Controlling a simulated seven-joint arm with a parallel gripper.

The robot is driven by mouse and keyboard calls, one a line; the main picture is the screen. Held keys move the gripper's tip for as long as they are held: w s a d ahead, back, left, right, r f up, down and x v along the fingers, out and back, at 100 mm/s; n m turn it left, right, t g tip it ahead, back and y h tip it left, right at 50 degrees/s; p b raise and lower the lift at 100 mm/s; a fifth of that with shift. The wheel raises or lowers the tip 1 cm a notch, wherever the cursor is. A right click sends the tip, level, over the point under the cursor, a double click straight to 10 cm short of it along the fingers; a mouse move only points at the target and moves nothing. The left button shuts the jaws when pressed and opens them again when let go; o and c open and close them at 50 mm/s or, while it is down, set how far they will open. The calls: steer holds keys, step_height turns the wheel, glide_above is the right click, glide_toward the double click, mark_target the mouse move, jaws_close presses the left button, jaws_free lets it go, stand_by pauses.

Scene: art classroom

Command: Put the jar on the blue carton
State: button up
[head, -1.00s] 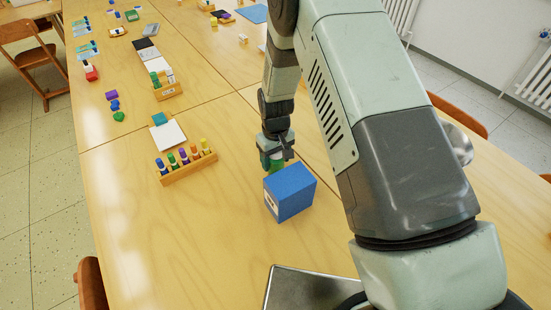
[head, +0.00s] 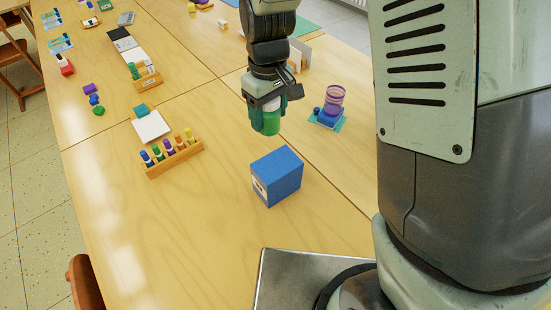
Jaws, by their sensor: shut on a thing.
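The blue carton (head: 277,177) stands on the wooden table in front of my arm's base, with a white label on its left face. My gripper (head: 266,117) is shut on a green jar (head: 271,124) and points down. The jar is upright, partly covered by the fingers. In the picture the jar shows just above and slightly left of the carton's top, apart from it. I cannot tell exactly how high the jar is above the table.
A wooden rack (head: 175,160) of coloured bottles stands left of the carton, with a white pad (head: 151,127) behind it. A purple, ribbed cylinder (head: 334,98) stands on blue items to the right. A metal plate (head: 290,280) lies at the front. Bare table surrounds the carton.

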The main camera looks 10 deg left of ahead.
steer(key=s+d+r+n, duration=0.1)
steer(key=s+d+r, duration=0.1)
steer(key=s+r, duration=0.15)
glide_above(277, 163)
step_height(277, 163, down, 10)
steer(key=shift+r, duration=0.1)
stand_by(0.3)
steer(key=o, duration=1.3)
